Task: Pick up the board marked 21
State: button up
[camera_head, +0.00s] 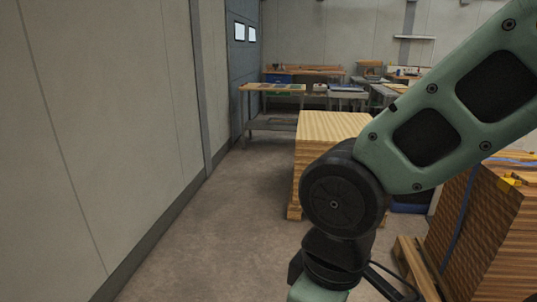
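No board with a readable 21 shows in the head view. Stacked wooden boards (335,124) stand as a block in the middle, partly hidden behind my arm. A second tall stack of boards (482,232) stands at the right, bound with a blue strap. I cannot make out markings on either stack. My green arm crosses the right half of the picture and hides part of the room. The fingers of my gripper cannot be seen.
A plain wall (100,130) runs along the left. The concrete floor (200,240) between it and the stacks is clear. A workbench (275,91) with flat items stands at the back beside a grey-blue door (240,75). A wooden pallet (415,270) lies at the lower right.

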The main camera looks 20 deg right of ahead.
aim_at(517, 156)
jog(key=i+l+z, duration=0.2)
jog(key=i+z, duration=0.65)
jog(key=i+j+z, duration=0.15)
jog(key=i+z, duration=0.25)
jog(key=i, duration=0.15)
jog(key=i+j+z, duration=0.3)
jog(key=i+z, duration=0.8)
jog(key=i, duration=0.15)
